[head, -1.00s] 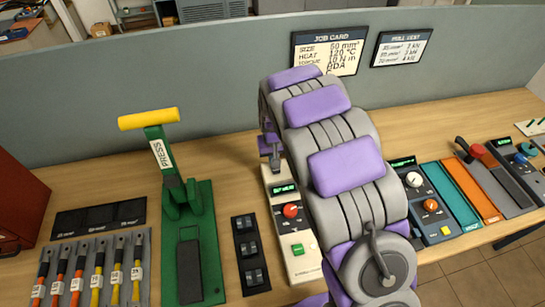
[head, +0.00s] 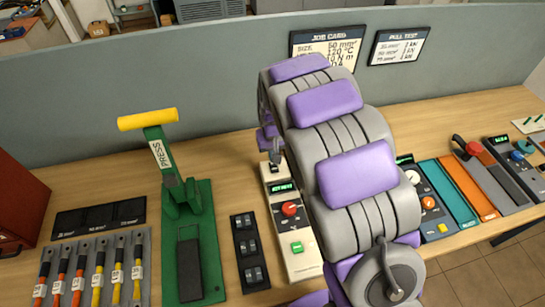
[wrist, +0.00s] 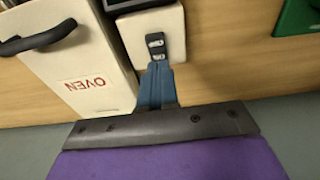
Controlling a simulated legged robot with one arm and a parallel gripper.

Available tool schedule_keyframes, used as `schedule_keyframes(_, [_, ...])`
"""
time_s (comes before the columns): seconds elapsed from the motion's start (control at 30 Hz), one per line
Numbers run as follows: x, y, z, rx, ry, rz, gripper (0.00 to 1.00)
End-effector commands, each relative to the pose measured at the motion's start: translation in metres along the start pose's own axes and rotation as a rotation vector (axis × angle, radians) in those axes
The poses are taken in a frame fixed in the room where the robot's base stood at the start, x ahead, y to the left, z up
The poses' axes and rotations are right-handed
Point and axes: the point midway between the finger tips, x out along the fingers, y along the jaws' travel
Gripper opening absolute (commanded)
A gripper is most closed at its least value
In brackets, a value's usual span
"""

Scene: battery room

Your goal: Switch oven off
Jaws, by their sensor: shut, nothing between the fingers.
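A white control unit (head: 299,255) stands on the bench in the head view, with a lit green display, a red knob (head: 290,209) and a green button (head: 297,247). A small dark switch (head: 274,167) sits at its far end. In the wrist view the switch (wrist: 156,42) shows on the cream end of the unit. The white oven (wrist: 85,65), with red OVEN lettering and a dark handle, stands beside it; my arm hides it in the head view. My gripper (wrist: 157,78) is shut and empty, its tips close to the switch; I cannot tell whether they touch.
A green press (head: 190,230) with a yellow handle and a black three-switch strip (head: 249,252) stand left of the unit. Other devices (head: 440,205) are to the right. A grey partition (head: 170,80) with two cards rises behind the bench.

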Motion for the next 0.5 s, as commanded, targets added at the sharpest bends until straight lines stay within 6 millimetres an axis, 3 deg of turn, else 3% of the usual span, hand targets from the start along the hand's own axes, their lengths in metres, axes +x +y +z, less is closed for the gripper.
schedule_keyframes(0.03, [-0.015,0.000,-0.002,0.000,0.006,0.000,0.00])
schedule_keyframes(0.3, [-0.076,0.000,-0.003,-0.001,0.007,0.000,0.00])
schedule_keyframes(0.5, [-0.112,0.000,-0.003,-0.001,0.005,0.000,0.00])
